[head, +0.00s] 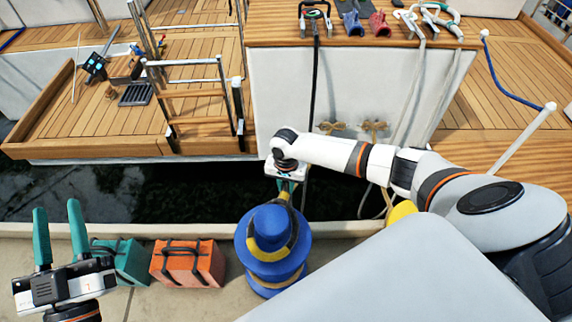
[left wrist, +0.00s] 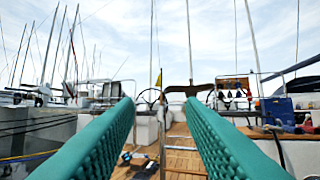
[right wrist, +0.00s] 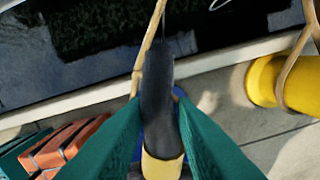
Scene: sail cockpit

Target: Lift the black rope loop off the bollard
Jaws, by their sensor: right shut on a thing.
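The blue bollard (head: 270,222) stands on the quay in the lower middle of the head view. The black rope loop (head: 297,238), with yellow parts, hangs around the front and right side of the bollard's neck and rises to my right gripper (head: 287,186). In the right wrist view, the loop's black section (right wrist: 158,95) lies between the green fingers, which are shut on it. A yellow part shows below. The bollard is mostly hidden there. My left gripper (head: 58,212) is open and empty at the far left, away from the bollard.
A teal case (head: 125,262) and an orange case (head: 190,263) stand left of the bollard. A yellow object (right wrist: 268,82) stands to its right. Dark water (head: 130,190) separates the quay from the boat's wooden deck (head: 90,115).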

